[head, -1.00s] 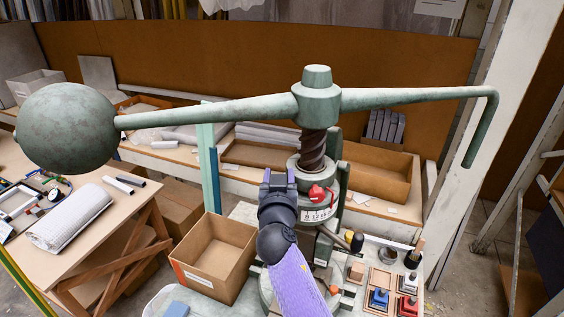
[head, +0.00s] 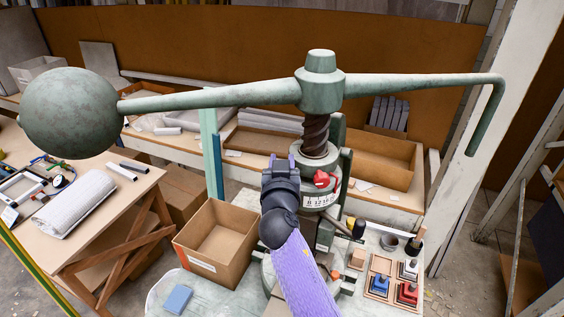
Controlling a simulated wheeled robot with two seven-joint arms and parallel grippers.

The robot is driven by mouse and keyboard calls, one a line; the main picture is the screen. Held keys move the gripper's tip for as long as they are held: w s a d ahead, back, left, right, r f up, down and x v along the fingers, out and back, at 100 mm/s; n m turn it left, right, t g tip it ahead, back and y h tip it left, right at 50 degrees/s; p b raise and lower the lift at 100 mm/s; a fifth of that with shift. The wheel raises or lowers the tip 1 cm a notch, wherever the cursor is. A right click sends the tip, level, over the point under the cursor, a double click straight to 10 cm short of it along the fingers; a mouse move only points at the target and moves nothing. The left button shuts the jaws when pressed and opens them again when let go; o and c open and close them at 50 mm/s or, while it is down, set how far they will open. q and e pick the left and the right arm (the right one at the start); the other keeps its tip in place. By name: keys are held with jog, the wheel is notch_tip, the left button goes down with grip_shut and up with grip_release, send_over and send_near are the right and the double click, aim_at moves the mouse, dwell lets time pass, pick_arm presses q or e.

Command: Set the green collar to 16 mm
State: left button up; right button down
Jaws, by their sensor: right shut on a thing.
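The green collar (head: 317,162) is a grey-green ring around the dark screw (head: 315,132) of the fly press, below the hub of the long ball-ended arm. A red part (head: 324,180) sits at its front. Below is a white scale band (head: 322,200) with dark numerals, too small to read surely. My right gripper (head: 281,165) is at the collar's left side, shut; its fingertips are hidden by its own dark body, and what they grip appears to be the collar. My purple right forearm comes up from the bottom. My left gripper is not in view.
The press arm (head: 415,84) with its heavy ball (head: 72,113) spans above. An open cardboard box (head: 217,242) stands to the left of the press. Small trays with blue and red pieces (head: 407,292) are on the right.

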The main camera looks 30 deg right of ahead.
dwell(0.9)
jog(key=w+b, duration=0.2)
jog(key=b, duration=0.1)
jog(key=shift+w+a+r, duration=0.1)
jog(key=shift+w+a, duration=0.05)
jog(key=shift+w, duration=0.15)
jog(key=c, duration=0.7)
grip_release()
jog(key=shift+c, duration=0.2)
jog(key=shift+o, duration=0.4)
jog(key=shift+s+d, duration=0.15)
jog(key=shift+d, duration=0.05)
jog(key=shift+a, duration=0.1)
